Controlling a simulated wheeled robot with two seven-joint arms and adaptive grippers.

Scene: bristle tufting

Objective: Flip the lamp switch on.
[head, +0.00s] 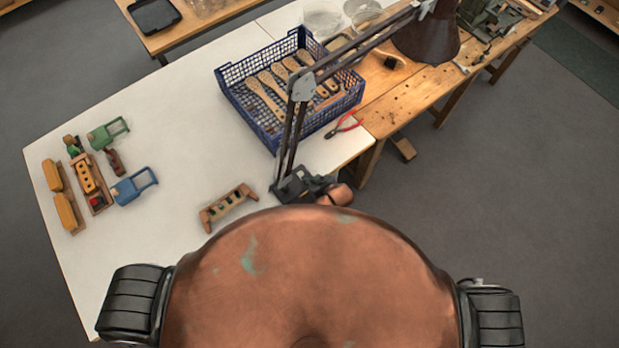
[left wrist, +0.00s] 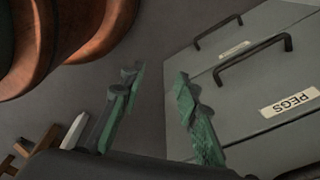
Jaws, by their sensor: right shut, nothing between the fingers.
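The lamp has a dark jointed arm (head: 337,57) that rises from the table's near right part to a dark brown shade (head: 425,38) at the top right. My right gripper (head: 291,187) is by the foot of the lamp arm, with a copper part of my arm behind it. It is shut and holds nothing. I cannot tell whether it touches the lamp. I cannot make out the lamp switch. My left gripper (left wrist: 160,82) shows only in the left wrist view; its greenish fingers are apart and empty, away from the lamp.
A blue crate (head: 262,132) of wooden brush bodies stands beside the lamp arm. Red pliers (head: 344,126) lie near the white table's (head: 170,95) right edge. Grey drawers (left wrist: 255,75) stand near my left gripper.

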